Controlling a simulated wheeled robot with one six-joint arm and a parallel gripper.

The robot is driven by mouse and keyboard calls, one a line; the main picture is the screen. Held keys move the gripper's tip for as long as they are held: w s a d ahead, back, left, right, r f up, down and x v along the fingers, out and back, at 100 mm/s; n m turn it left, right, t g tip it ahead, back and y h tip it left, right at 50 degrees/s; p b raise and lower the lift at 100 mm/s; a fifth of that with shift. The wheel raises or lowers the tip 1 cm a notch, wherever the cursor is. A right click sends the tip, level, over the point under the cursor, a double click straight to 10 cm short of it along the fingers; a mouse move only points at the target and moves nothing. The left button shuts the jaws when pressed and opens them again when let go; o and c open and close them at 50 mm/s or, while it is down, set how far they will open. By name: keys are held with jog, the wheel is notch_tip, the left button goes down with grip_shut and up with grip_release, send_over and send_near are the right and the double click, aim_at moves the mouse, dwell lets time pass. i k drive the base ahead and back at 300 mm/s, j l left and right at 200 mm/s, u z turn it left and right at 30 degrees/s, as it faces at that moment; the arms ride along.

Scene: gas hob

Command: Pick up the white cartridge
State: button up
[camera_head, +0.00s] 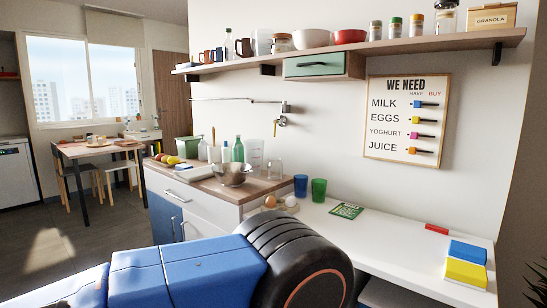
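I cannot make out a white cartridge for certain in the head view. A pale flat item (196,173) lies on the wooden counter at the left, but it is too small to identify. My blue and black arm fills the bottom middle of the view and hides part of the counter front and the white table. My gripper is not in view.
The white table (385,235) holds blue and green cups, eggs, a green card (346,210), a red block (436,228), and blue and yellow boxes (466,263). Its middle is mostly clear. A metal bowl (232,176) and bottles stand on the wooden counter. A loaded shelf (400,46) hangs above.

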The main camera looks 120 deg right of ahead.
aim_at(226, 150)
jog(key=z, duration=3.6)
jog(key=i+j+z, duration=0.1)
jog(key=i+j, duration=0.25)
jog(key=i+j+z, duration=0.1)
jog(key=i+j, duration=0.2)
jog(key=j, duration=0.3)
